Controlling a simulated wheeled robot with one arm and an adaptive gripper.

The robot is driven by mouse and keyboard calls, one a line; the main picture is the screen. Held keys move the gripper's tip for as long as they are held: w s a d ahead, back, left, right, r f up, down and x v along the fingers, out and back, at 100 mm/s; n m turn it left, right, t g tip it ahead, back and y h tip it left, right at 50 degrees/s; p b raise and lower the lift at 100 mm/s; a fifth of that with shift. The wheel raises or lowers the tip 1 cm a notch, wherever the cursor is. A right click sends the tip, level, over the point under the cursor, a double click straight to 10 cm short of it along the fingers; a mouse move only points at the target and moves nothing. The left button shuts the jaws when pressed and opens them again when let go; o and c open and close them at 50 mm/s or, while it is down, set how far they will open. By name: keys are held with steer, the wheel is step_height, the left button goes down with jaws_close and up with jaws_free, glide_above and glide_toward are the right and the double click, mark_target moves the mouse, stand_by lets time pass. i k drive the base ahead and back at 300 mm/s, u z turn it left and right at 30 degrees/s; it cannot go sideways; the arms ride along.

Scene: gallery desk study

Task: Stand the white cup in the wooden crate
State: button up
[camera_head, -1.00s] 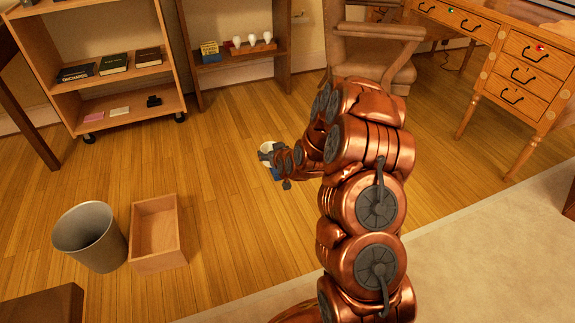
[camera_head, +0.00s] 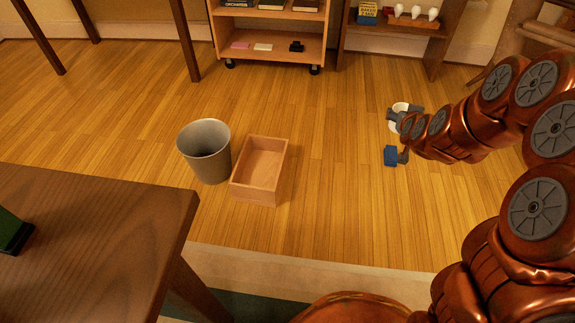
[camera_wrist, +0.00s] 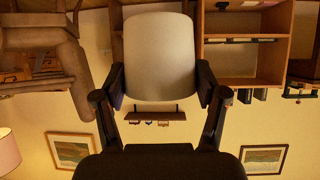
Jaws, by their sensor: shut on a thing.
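The white cup (camera_head: 400,109) is held in my gripper (camera_head: 404,116), to the right of the crate in the head view. In the wrist view the cup (camera_wrist: 160,60) fills the space between the two dark fingers of my gripper (camera_wrist: 161,88), which touch its sides. That view is upside down against the room. The wooden crate (camera_head: 254,194) stands on the floor, open at the top and empty, left of my gripper and apart from it. The fingers partly hide the cup in the head view.
A grey bin (camera_head: 205,155) stands close to the crate's left side. A dark table (camera_head: 100,235) fills the lower left. A wheeled shelf (camera_head: 268,48) stands behind. The floor between crate and gripper is clear.

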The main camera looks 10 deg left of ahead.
mark_target(273, 159)
steer(key=z, duration=0.4)
steer(key=i, duration=1.05)
steer(key=u, duration=3.45)
steer(key=i, duration=0.5)
steer(key=z, duration=0.05)
